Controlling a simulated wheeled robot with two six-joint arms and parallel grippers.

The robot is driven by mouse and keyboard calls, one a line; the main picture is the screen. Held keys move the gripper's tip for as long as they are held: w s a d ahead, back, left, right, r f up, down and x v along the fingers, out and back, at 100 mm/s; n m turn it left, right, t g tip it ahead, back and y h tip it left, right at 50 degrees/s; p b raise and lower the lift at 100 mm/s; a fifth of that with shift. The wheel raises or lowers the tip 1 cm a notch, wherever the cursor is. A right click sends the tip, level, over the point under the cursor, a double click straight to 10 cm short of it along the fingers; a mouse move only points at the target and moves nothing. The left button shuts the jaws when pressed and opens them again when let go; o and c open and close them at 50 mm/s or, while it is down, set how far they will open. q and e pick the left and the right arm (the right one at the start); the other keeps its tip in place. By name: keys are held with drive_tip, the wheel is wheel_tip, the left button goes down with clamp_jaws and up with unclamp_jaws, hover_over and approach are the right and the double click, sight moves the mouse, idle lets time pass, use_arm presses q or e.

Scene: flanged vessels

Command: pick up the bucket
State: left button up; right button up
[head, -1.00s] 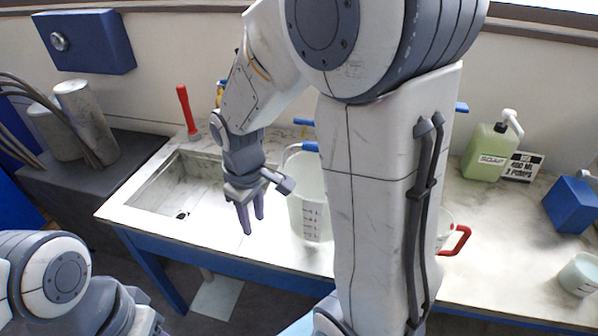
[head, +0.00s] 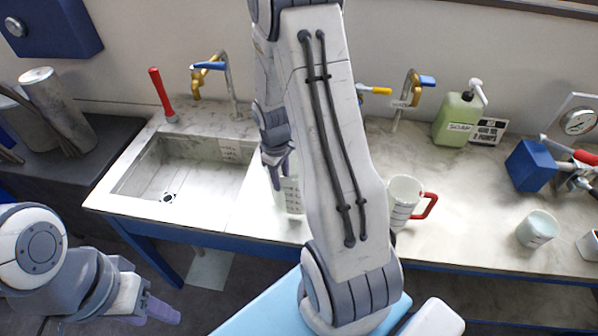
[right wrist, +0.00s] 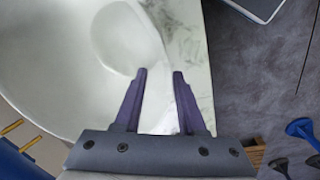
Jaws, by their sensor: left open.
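The bucket (head: 289,196), pale with measuring marks, stands on the counter right of the sink in the head view. My right arm hides most of it, including its handle. My right gripper (head: 275,180) points down at the bucket's upper left side; I cannot tell whether it touches. In the right wrist view its two purple fingers (right wrist: 160,80) are apart with nothing clearly between them, and a large white curved surface, probably the bucket, fills the left. My left gripper (head: 160,311) is low at the left, away from the bucket, in front of the counter.
A sink (head: 190,168) lies left of the bucket, with a red-handled tool (head: 161,90) behind it. A white jug (head: 402,198) with a red handle stands close on the right. A green soap bottle (head: 457,120), blue box (head: 530,165) and small cup (head: 538,229) stand further right.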

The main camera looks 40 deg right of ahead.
sight(282, 185)
drive_tip(key=shift+w+d+f, duration=0.1)
drive_tip(key=shift+f, duration=1.5)
clamp_jaws()
